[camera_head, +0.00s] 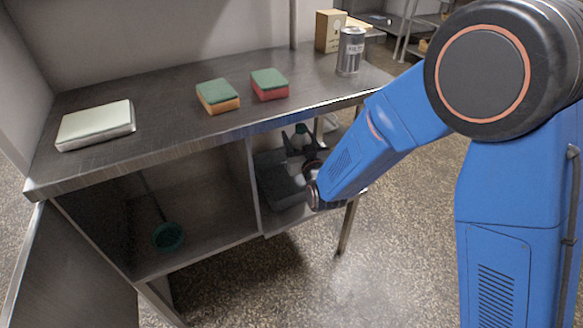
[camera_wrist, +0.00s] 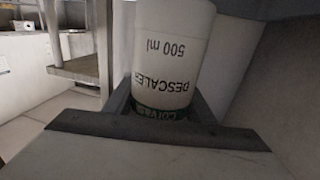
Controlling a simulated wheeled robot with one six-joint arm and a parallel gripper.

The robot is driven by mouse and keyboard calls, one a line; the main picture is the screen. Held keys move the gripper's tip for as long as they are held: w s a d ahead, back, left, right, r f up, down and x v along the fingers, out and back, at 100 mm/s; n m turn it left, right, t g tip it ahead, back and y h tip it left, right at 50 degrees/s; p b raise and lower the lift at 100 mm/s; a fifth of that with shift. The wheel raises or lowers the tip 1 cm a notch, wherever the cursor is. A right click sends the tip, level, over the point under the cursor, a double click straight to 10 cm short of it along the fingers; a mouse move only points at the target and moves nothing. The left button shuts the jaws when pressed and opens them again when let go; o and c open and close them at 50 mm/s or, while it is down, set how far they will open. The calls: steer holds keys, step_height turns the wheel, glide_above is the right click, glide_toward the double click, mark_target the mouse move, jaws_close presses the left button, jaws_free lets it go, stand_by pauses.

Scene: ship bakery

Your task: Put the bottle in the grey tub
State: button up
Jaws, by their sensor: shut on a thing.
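A white bottle (camera_wrist: 168,55) with black "DESCALER 500 ml" lettering and a green band is between the fingers of my gripper (camera_wrist: 163,108). Its lettering looks upside down in the wrist view. In the head view my gripper (camera_head: 303,150) is at the open right part under the counter, partly hidden by my arm. A dark grey tub (camera_head: 272,188) sits on the lower shelf, just left of and below my gripper. I cannot tell whether the bottle touches it.
A metal counter (camera_head: 180,92) stands above, its front edge close over my gripper. It carries two sponges (camera_head: 217,96), a white pad (camera_head: 96,125), a can (camera_head: 350,50) and a cardboard box (camera_head: 329,30). A teal round thing (camera_head: 167,237) lies in the left compartment. A divider (camera_head: 247,185) separates the compartments.

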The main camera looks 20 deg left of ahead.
step_height(320, 180, down, 8)
steer(key=shift+f, duration=0.15)
stand_by(0.5)
steer(key=shift+f, duration=0.15)
steer(key=o, duration=1.6)
steer(key=v, duration=1.2)
steer(key=shift+d, duration=0.1)
